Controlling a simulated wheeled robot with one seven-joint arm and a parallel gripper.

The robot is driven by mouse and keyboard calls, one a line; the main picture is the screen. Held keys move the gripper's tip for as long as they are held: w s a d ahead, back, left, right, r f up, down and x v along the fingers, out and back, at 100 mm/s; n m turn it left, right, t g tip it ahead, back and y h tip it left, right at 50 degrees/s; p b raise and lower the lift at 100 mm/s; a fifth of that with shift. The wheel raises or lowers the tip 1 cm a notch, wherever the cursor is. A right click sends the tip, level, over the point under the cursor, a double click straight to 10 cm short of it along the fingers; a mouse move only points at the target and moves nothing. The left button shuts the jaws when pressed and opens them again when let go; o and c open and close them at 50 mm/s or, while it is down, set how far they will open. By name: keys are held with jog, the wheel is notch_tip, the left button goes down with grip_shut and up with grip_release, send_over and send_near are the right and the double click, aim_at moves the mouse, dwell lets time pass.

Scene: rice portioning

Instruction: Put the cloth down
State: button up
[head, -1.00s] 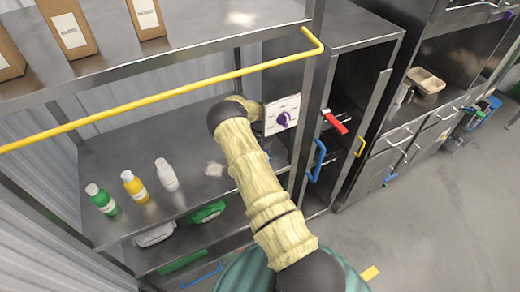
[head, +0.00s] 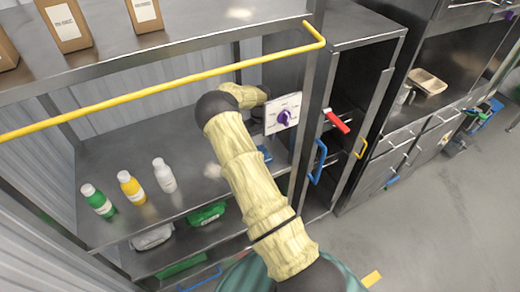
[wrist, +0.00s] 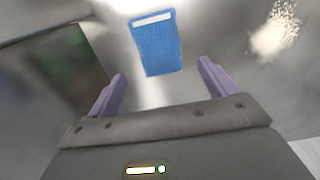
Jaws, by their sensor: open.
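The cloth (wrist: 154,48) is blue with a white stripe along one end. It lies flat on the steel shelf in the wrist view, just beyond my fingertips and apart from them. In the head view a blue corner of the cloth (head: 265,153) shows on the shelf, right of my arm. My gripper (wrist: 161,75) is open and empty, with its two purple fingers spread. In the head view my gripper is hidden behind my arm and the dial panel.
A pale spill (wrist: 275,30) lies on the shelf right of the cloth. A green bottle (head: 97,199), a yellow bottle (head: 131,187) and a white bottle (head: 164,175) stand at the left. A yellow rail (head: 170,87) crosses in front; a dial panel (head: 283,113) hangs at the right.

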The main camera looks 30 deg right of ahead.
jog(key=shift+r, duration=0.5)
dwell(0.3)
